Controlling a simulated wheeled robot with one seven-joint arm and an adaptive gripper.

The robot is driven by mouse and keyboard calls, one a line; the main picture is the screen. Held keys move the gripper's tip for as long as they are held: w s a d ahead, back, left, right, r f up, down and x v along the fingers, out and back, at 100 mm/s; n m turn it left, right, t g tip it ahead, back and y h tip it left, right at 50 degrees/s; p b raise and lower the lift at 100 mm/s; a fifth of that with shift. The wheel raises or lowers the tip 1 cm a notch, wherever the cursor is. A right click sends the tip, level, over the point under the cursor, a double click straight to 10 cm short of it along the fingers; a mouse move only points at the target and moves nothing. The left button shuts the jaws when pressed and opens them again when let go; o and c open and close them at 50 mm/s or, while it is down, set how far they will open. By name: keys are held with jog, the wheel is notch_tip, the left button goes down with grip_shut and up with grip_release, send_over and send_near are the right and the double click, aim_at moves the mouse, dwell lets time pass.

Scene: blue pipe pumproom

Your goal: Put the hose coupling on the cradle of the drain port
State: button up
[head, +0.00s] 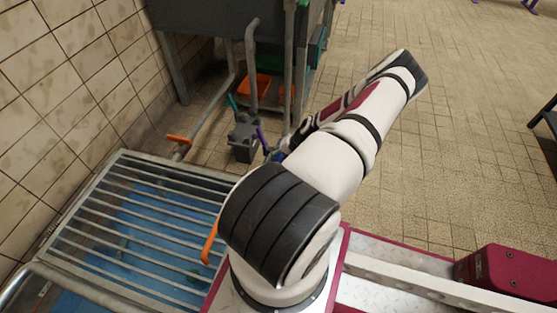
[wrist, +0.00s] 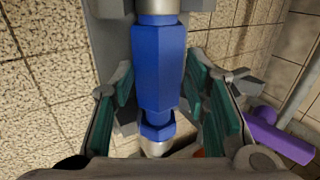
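The hose coupling (wrist: 155,65) is a blue faceted body with silver ends, upright in the wrist view. My gripper (wrist: 160,85) has its teal pads against the coupling's left and right sides, with no clear gap at the fingertips. A grey bracket (wrist: 108,40) stands behind the coupling; I cannot tell whether the two touch. The purple handle is right of the fingers in the wrist view (wrist: 278,135). I cannot make out the drain port's cradle for certain.
A slatted metal grating (head: 135,225) over blue is at the left, with a pipe and orange handle (head: 179,140) beyond it. A grey tank on legs (head: 225,18) stands behind, with an orange bin (head: 253,87) under it. The tiled floor on the right is mostly clear.

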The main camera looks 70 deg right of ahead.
jog(key=shift+o, duration=1)
jog(key=v, duration=1.2)
